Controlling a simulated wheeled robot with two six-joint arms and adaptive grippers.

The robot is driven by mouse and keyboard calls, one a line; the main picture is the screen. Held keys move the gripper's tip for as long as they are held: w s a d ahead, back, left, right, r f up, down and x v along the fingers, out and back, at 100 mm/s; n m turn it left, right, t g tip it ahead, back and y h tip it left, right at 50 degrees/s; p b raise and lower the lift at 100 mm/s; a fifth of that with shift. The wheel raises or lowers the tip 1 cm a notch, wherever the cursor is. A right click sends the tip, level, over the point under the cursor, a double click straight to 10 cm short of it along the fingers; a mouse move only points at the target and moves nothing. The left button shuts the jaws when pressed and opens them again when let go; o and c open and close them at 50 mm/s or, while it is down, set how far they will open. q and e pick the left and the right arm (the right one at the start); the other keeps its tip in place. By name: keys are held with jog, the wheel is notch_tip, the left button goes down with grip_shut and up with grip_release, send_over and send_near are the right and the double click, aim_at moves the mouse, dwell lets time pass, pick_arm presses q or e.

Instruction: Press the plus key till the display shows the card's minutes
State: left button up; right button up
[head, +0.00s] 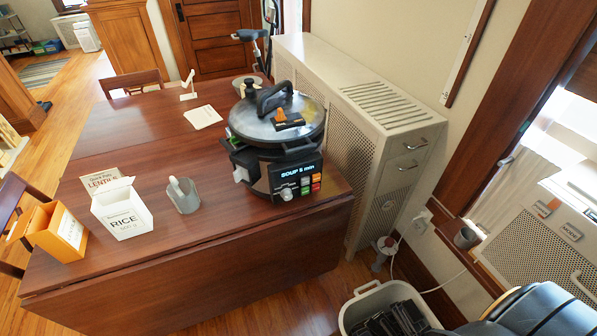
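A pressure cooker (277,125) with a dark lid and handle stands at the right end of the wooden table. Its front panel display (297,172) reads "SOUP 5 min". Small coloured keys (305,186), grey, orange, green and red, sit at the panel's right; their markings are too small to read, so I cannot tell which is plus. A card (101,181) reading "LENTIL" stands at the table's left, its lower part hidden behind the rice box; I can read no minutes on it. Neither gripper is in view.
A white RICE box (122,210), an orange box (57,232) and a grey scoop holder (183,196) stand on the table (160,280). White papers (203,117) lie farther back. A perforated cabinet (352,125) stands behind the cooker. A grey bin (356,307) stands on the floor.

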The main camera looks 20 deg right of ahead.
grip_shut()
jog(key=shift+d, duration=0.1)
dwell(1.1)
